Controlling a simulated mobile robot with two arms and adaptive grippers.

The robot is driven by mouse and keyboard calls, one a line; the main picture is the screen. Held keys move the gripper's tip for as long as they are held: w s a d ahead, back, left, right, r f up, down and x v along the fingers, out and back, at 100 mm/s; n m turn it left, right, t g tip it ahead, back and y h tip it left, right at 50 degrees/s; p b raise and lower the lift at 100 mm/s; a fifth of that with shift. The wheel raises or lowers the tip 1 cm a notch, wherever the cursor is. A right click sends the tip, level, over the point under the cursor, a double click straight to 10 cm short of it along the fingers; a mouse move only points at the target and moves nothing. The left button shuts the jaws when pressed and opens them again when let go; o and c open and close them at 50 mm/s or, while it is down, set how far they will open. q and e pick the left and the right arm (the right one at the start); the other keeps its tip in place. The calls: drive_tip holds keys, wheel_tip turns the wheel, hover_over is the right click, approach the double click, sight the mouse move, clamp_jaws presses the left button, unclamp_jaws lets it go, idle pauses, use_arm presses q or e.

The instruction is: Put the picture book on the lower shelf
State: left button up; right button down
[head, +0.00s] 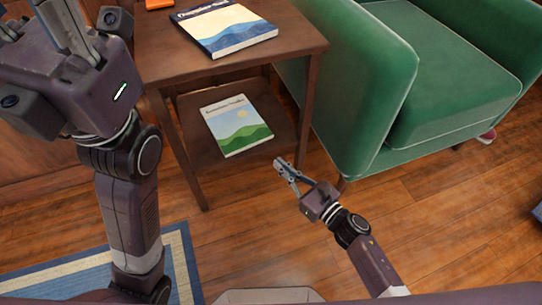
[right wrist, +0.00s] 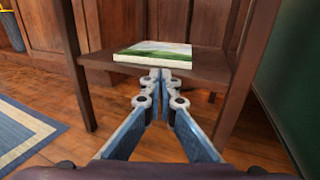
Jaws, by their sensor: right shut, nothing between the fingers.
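A book with green hills and a sun on its cover (head: 237,124) lies flat on the lower shelf (head: 186,118) of a brown wooden side table. It also shows in the right wrist view (right wrist: 153,51). A book with blue waves on its cover (head: 222,27) lies on the table top. I cannot tell which is the picture book. My right gripper (head: 279,162) is shut and empty, in front of the lower shelf and apart from the green book. My left gripper (head: 62,22) is at the upper left, its fingertips cut off by the frame.
The table top (head: 285,30) also holds an orange object (head: 159,4). Table legs (head: 310,100) flank the shelf. A green armchair (head: 350,80) stands close on the right. A blue-bordered rug (head: 75,275) lies at lower left; the wooden floor in front is clear.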

drive_tip(key=p+v, duration=0.1)
drive_tip(key=v, duration=0.4)
drive_tip(key=shift+r, duration=0.1)
